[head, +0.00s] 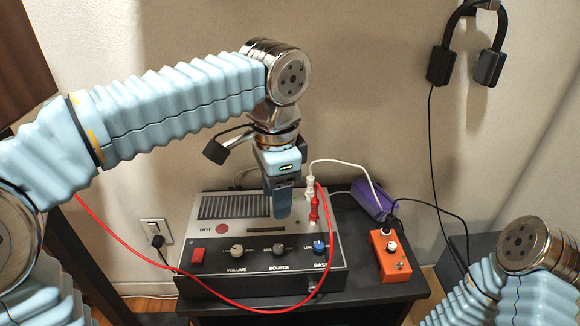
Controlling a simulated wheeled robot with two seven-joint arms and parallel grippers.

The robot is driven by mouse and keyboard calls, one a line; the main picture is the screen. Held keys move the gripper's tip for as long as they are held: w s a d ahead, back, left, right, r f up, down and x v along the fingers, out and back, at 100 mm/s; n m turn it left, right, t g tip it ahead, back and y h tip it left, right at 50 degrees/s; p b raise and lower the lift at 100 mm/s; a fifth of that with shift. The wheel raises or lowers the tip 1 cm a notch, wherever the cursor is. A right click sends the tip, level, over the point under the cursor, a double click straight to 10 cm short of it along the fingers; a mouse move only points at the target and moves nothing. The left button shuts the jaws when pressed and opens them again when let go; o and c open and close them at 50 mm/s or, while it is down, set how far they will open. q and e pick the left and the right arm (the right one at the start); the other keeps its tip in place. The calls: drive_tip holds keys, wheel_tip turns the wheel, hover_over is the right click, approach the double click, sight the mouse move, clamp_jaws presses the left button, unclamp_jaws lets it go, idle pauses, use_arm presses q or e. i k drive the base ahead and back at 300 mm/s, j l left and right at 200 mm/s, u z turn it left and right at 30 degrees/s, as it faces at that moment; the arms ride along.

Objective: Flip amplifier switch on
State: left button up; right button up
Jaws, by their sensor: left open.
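The amplifier (262,264) is a grey and black box with a vent grille, a round red part near the word HOT, and knobs for volume, source and bass. A red switch (198,256) sits at the left of its front panel; I cannot tell which way it is set. My left gripper (282,212) points down over the amplifier's top, right of the grille. It is open with nothing seen between its fingers, and is up and to the right of the switch. I cannot tell whether it touches the top. My right arm shows at the lower right, its gripper out of view.
A red cable (134,248) loops across the amplifier's front to a red plug (314,208) beside a white one. An orange pedal (389,256) and a purple object (370,200) are to the right. Headphones (488,68) hang on the wall. A wall outlet (155,230) is at left.

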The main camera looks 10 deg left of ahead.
sight(198, 256)
drive_tip(key=k, duration=1)
